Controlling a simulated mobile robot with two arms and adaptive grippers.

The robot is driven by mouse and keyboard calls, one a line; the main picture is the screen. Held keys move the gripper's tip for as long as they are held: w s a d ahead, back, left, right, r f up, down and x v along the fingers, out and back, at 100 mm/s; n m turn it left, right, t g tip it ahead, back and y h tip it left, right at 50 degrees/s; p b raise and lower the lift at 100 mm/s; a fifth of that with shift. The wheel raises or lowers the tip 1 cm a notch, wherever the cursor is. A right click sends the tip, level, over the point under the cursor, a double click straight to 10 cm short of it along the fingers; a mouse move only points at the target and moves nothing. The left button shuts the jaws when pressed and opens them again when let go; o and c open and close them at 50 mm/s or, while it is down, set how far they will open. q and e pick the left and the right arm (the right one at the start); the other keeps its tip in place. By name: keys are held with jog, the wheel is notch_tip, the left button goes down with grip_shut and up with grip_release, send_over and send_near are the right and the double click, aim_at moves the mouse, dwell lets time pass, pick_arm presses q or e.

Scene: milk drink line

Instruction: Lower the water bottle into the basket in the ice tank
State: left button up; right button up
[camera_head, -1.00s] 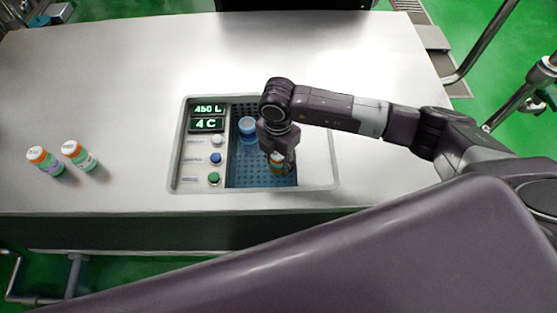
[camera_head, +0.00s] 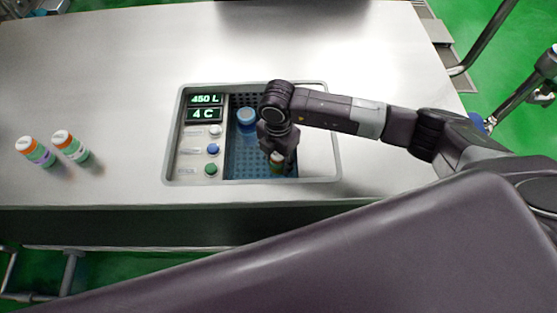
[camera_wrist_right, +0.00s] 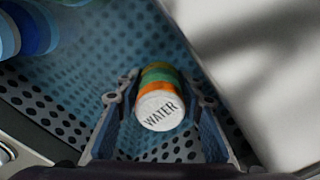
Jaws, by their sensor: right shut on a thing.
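The water bottle (camera_head: 277,160) has a white cap marked WATER, with orange and green below it. My right gripper (camera_head: 279,151) is shut on it from above, inside the tank opening. In the right wrist view the bottle's cap (camera_wrist_right: 161,112) sits between the two fingers of the right gripper (camera_wrist_right: 160,105). The ice tank (camera_head: 177,150) is set in the steel counter. Its blue perforated basket (camera_head: 246,166) lies below and around the bottle. I cannot tell whether the bottle touches the basket floor. My left gripper is not in view.
A blue round object (camera_head: 246,118) stands in the tank's far left part, left of my arm. A panel with displays (camera_head: 206,107) and several buttons lines the tank's left side. Two bottles (camera_head: 52,149) stand on the counter at left. The counter behind is clear.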

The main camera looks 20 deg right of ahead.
jog(key=shift+f+b, duration=0.45)
jog(key=shift+f, duration=0.35)
jog(key=shift+f+b, duration=0.4)
jog(key=shift+f, duration=0.15)
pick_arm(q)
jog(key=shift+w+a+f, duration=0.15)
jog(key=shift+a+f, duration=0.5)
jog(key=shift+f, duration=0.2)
pick_arm(e)
jog(key=shift+s, duration=0.1)
jog(key=o, duration=1.3)
jog(key=shift+f, duration=0.1)
jog(key=r, duration=0.7)
jog(key=shift+w+r, duration=0.2)
jog(key=shift+s+r, duration=0.1)
jog(key=shift+r, duration=0.4)
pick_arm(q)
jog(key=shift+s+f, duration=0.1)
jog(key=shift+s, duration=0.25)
pick_arm(e)
jog(key=shift+d, duration=0.1)
